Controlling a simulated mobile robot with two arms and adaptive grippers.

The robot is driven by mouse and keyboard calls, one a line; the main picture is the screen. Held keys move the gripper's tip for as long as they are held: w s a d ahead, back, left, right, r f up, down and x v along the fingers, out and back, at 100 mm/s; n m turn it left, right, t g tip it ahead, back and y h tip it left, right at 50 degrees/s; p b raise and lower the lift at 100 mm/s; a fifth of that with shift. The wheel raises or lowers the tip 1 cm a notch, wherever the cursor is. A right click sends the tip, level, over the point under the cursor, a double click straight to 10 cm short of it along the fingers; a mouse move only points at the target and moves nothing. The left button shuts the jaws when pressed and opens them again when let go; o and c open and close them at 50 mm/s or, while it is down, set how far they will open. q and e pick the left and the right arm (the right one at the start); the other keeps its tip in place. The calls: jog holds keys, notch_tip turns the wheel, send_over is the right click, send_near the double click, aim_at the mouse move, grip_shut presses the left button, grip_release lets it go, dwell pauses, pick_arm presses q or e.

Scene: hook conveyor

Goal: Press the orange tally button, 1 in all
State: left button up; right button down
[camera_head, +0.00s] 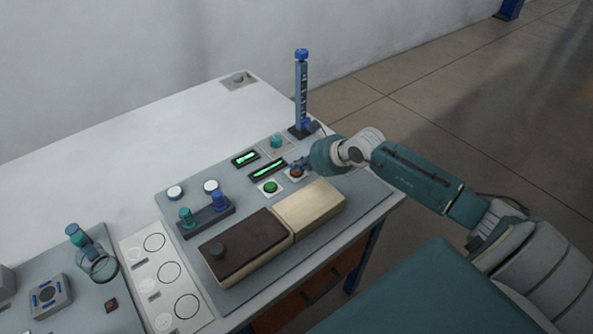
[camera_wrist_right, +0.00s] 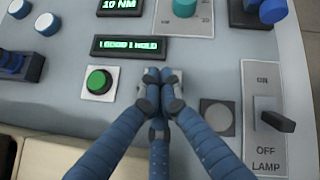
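The orange tally button (camera_head: 296,173) sits on a pale square plate on the grey panel, right of the green button. My right gripper (camera_head: 301,164) is directly at it and partly covers it in the head view. In the right wrist view my right gripper (camera_wrist_right: 160,82) has its blue fingers drawn together, with nothing seen between them. The fingertips are over the button's plate and hide the button there. I cannot tell whether they touch it. My left gripper is not in view.
The green button (camera_wrist_right: 99,82) is just left of the fingers, below a lit display (camera_wrist_right: 129,46) reading "1 GOOD 1 HOLD". A lamp switch (camera_wrist_right: 270,120) is to the right. A blue post (camera_head: 301,90) stands behind. A brown-and-cream box (camera_head: 245,245) lies in front.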

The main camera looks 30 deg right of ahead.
aim_at(299, 172)
dwell(0.3)
jog(key=shift+r+p, duration=0.45)
jog(key=shift+r, duration=0.3)
jog(key=shift+r, duration=0.1)
jog(key=shift+r+p, duration=1.6)
jog(key=shift+r, duration=0.85)
jog(key=shift+s+f, duration=0.1)
jog(key=shift+f, duration=0.05)
